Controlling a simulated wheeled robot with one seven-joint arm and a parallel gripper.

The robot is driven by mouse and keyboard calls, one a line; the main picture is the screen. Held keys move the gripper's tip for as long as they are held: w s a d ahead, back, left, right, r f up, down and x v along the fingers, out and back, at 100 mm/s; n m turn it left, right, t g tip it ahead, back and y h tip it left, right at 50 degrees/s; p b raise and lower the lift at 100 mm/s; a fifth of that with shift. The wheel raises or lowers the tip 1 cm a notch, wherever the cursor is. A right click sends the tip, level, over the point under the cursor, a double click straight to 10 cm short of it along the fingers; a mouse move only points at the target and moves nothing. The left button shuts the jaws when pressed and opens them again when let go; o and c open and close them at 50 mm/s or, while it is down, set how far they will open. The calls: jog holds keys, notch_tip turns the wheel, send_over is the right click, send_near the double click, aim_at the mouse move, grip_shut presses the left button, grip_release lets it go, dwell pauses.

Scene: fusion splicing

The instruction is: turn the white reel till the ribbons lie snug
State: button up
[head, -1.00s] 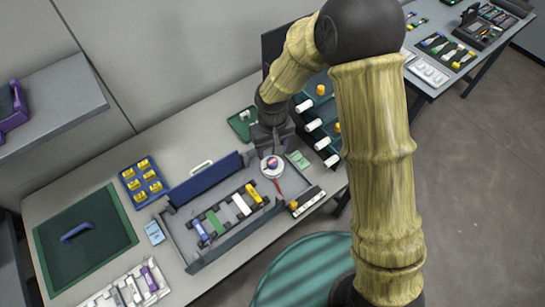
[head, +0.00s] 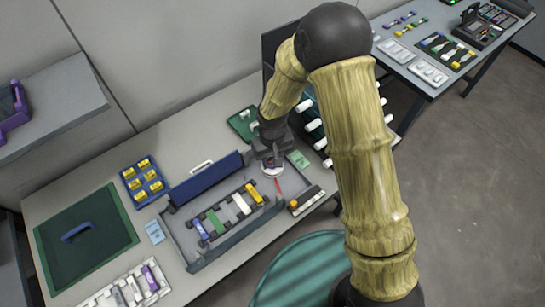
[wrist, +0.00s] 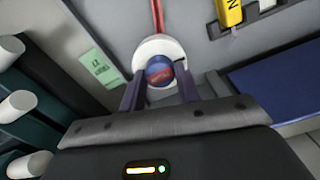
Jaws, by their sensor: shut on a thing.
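The white reel (wrist: 143,53) shows in the wrist view as a white disc with a blue and red hub in its middle. My gripper (wrist: 159,88) is over the reel, with its two fingers shut on the hub. A red ribbon (wrist: 157,14) runs from the reel's far edge up out of the wrist view. In the head view the reel (head: 273,170) is partly hidden under my gripper (head: 270,160), and the red ribbon (head: 279,186) runs toward the front. Whether the ribbon is snug cannot be told.
The open grey case (head: 190,262) holds several coloured modules left of the reel. A green card (wrist: 101,68) lies beside the reel. White rolls (wrist: 20,104) on a dark rack stand close by. A blue lid (head: 205,178) stands at the case's back.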

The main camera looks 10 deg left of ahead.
jog(key=shift+n, duration=1.5)
jog(key=o, duration=1)
jog(key=shift+r, duration=0.1)
notch_tip(320, 180, up, 17)
jog(key=shift+r, duration=0.15)
